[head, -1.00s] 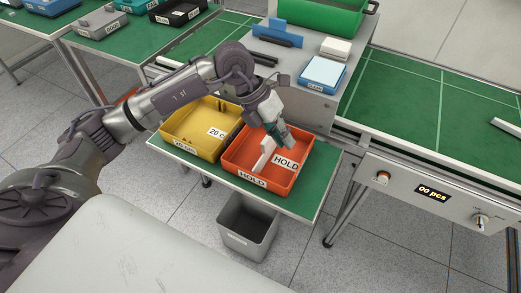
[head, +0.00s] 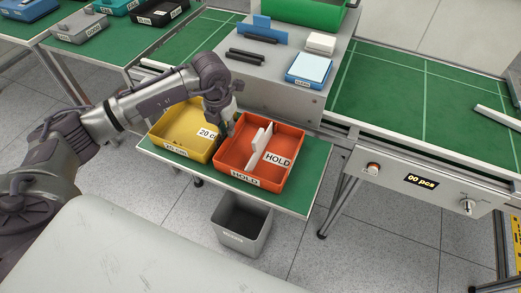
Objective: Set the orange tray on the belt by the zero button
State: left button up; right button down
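The orange tray (head: 240,174), labelled HOLD, sits on a small green side table, right of a yellow tray. My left gripper (head: 227,130) points down at the orange tray's left wall, beside the yellow tray. Whether its fingers are apart or touch the wall is too small to tell. The green belt (head: 390,95) with white lines lies to the right. My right gripper is out of view.
The yellow tray (head: 176,152) stands close against the orange one. A grey stand (head: 265,95) behind holds a blue tray, dark bars and a green bin. A grey bin (head: 241,222) is on the floor below. The belt is mostly clear, with a white bar (head: 497,117) at right.

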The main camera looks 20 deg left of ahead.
aim_at(231, 143)
pick_arm(q)
jog(key=f, duration=0.1)
jog(key=f+p, duration=0.1)
jog(key=f, duration=0.2)
jog(key=shift+w+d+f, duration=0.15)
jog(key=shift+w+f, duration=0.1)
jog(key=shift+w, duration=0.15)
jog(key=shift+c, duration=0.2)
grip_shut()
jog(key=shift+r, duration=0.1)
